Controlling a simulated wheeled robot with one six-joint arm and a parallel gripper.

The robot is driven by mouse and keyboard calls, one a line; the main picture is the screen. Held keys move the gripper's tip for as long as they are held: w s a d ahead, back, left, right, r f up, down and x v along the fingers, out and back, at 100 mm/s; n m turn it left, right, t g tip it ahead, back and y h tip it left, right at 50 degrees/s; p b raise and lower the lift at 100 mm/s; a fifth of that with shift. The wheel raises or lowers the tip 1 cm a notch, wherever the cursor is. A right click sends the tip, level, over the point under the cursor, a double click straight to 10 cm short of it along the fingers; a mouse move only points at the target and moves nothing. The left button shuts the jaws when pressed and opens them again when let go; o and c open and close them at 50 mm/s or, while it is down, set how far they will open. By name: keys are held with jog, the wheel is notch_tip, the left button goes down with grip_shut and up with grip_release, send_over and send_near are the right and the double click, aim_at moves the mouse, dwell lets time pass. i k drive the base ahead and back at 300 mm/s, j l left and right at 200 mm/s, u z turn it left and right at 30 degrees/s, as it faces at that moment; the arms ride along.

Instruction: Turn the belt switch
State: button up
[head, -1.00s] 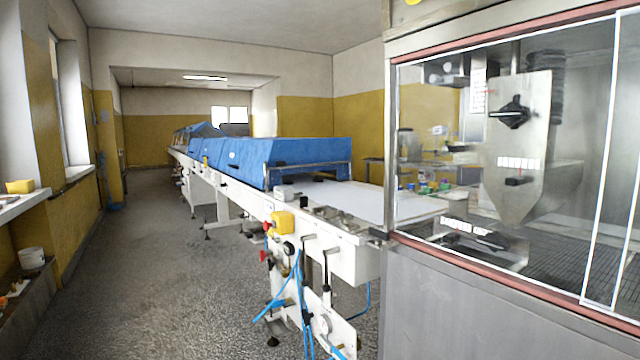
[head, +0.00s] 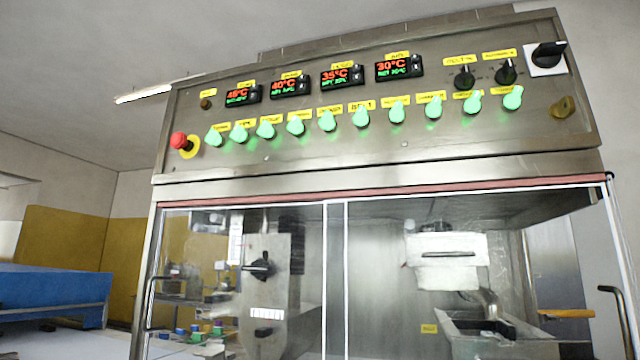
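The steel control panel (head: 300,152) fills the upper part of the head view, above the glazed machine. A row of several green lit switches (head: 361,117) runs along it, each under a yellow label. Two black knobs (head: 464,78) and a larger black rotary switch (head: 548,54) on a white plate sit at the upper right. My gripper is not in view.
A red emergency button (head: 181,141) is at the panel's left end. Several temperature displays (head: 341,75) sit above the green switches. Below are glass doors with a white-edged frame (head: 335,280) and a dark handle (head: 612,292). A blue cover (head: 55,290) is at lower left.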

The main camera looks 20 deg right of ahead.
aim_at(361, 118)
jog(key=k+l+z, duration=0.15)
jog(key=k+l, duration=0.65)
